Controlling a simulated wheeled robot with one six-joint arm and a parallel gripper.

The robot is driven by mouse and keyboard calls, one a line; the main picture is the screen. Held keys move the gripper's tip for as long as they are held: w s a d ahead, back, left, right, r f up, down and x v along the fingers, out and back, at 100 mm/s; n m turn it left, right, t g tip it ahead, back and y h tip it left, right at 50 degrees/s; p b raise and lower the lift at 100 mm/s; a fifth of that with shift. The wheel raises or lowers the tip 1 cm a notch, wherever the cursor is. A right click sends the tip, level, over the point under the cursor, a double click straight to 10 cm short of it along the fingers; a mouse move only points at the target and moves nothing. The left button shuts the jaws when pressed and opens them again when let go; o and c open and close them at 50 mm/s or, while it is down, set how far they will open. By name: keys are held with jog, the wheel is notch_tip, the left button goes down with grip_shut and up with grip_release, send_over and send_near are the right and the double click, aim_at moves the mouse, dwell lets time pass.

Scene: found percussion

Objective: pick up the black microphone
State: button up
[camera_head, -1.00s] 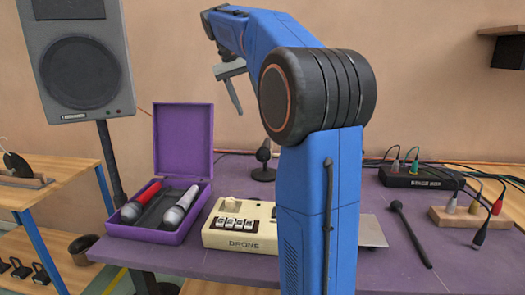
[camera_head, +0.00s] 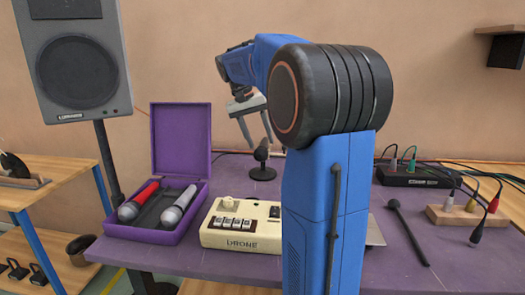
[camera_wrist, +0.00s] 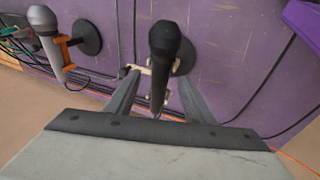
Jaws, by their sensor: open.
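A black microphone (camera_head: 262,154) stands tilted on a small round stand on the purple table. In the wrist view the black microphone (camera_wrist: 163,45) shows head-up, in line with the gap between my fingers. My gripper (camera_head: 259,141) is open above it, with its two fingers pointing down. In the wrist view my gripper (camera_wrist: 157,75) shows a finger on each side of the microphone's body; I cannot tell how far down they reach. Nothing is held. A thin black rod with a rounded head (camera_head: 408,230) lies at the table's right.
A grey microphone (camera_wrist: 45,28) in an orange clip stands to the left in the wrist view. A purple case (camera_head: 181,143) with two microphones and a cream drone box (camera_head: 241,238) sit left of my arm. Cables and a black box (camera_head: 415,177) are at the right.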

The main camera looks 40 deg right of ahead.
jog(key=shift+x, duration=0.95)
grip_shut()
